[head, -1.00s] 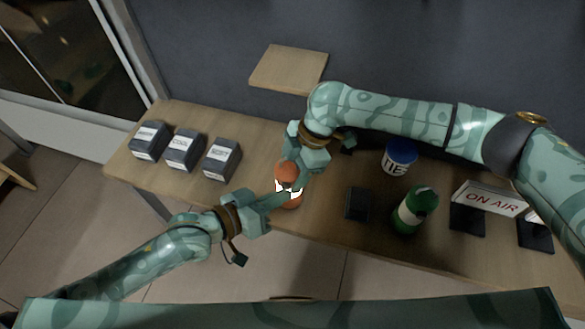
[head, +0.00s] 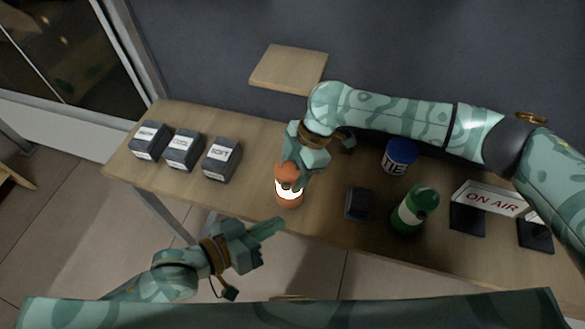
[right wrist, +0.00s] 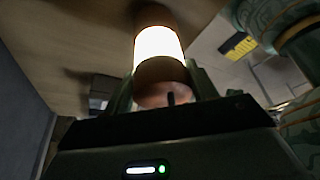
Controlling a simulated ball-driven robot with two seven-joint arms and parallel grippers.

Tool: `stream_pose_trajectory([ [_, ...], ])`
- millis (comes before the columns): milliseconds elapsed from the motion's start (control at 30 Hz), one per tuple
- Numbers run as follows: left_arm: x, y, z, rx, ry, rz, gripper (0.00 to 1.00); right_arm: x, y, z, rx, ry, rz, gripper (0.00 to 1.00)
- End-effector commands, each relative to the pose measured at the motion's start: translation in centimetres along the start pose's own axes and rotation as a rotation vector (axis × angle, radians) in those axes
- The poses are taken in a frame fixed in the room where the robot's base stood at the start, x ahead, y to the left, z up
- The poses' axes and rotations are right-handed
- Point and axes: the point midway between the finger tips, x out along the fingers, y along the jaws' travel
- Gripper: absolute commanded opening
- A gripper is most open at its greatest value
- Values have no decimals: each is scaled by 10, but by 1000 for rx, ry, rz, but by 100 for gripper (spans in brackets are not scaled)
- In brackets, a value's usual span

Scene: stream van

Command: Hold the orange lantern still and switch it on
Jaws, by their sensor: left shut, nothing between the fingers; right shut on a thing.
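The orange lantern (head: 289,199) stands upright near the table's front edge. Its white middle band glows brightly, also in the right wrist view (right wrist: 158,48). My right gripper (head: 297,178) is shut on the lantern, reaching it from above and behind in the head view. My fingers hide part of its top and side. My left gripper (head: 278,224) is shut and empty, in front of the table edge and apart from the lantern. The lantern's switch cannot be made out clearly.
Three labelled dark boxes (head: 183,150) stand at the left of the table (head: 250,196). Right of the lantern are a small black block (head: 357,204), a blue can (head: 400,153), a green bottle (head: 415,209) and an ON AIR sign (head: 490,200). A wooden shelf (head: 290,66) is behind.

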Motion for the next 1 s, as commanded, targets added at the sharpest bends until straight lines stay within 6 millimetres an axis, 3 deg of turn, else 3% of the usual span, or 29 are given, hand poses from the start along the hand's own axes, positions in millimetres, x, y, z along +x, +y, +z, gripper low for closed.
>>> stream_pose_trajectory([
  [267,-3,2,2,0,0,0,0,0,0,0,0,1,1,27],
  [300,-3,2,2,0,0,0,0,0,0,0,0,1,1,63],
  [367,-3,2,2,0,0,0,0,0,0,0,0,1,1,80],
  [400,-3,2,2,0,0,0,0,0,0,0,0,1,1,83],
  [733,-2,2,2,0,0,0,0,-6,1,0,0,-1,2,83],
  [867,-2,2,2,0,0,0,0,-27,1,1,-1,-1,4,83],
  [1000,-2,2,2,-1,0,0,0,-61,1,1,-1,-2,5,83],
])
